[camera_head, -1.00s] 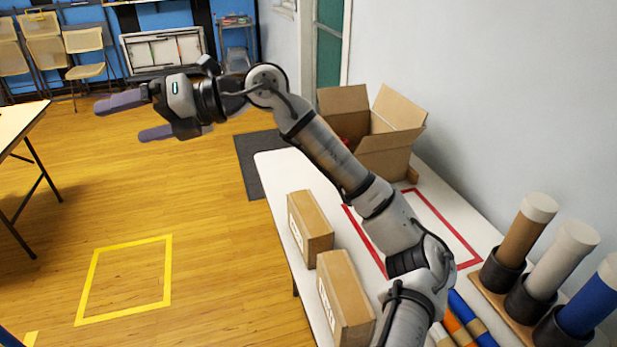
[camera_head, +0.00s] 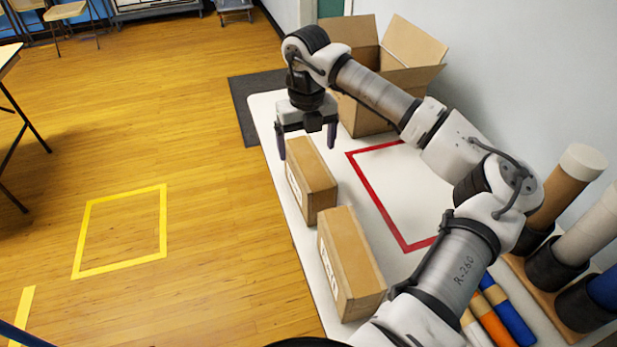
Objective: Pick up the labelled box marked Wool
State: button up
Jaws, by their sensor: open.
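Two closed brown cardboard boxes stand along the left edge of the white table. The farther box (camera_head: 314,182) and the nearer box (camera_head: 352,263) each have a white label on the left side. The labels are too slanted and small to read, so I cannot tell which one is marked Wool. My gripper (camera_head: 307,147) points down with its fingers apart and empty. It appears above the far end of the farther box, one finger to each side in the picture. I cannot tell how high it is above that box.
A large open cardboard box (camera_head: 372,118) stands at the table's far end, partly behind my arm. A red tape outline (camera_head: 376,199) marks bare white table (camera_head: 385,175). Upright tubes (camera_head: 568,185) in black holders and several coloured rolls (camera_head: 508,315) lie at the right.

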aim_at(308, 161)
jog(key=shift+w+d+f+p, duration=0.1)
jog(key=shift+f+p, duration=0.35)
jog(key=shift+f, duration=1.15)
jog(key=shift+d+f+p, duration=0.1)
jog(key=shift+f+p, duration=0.35)
jog(key=shift+f, duration=1.1)
jog(key=c, duration=1.7)
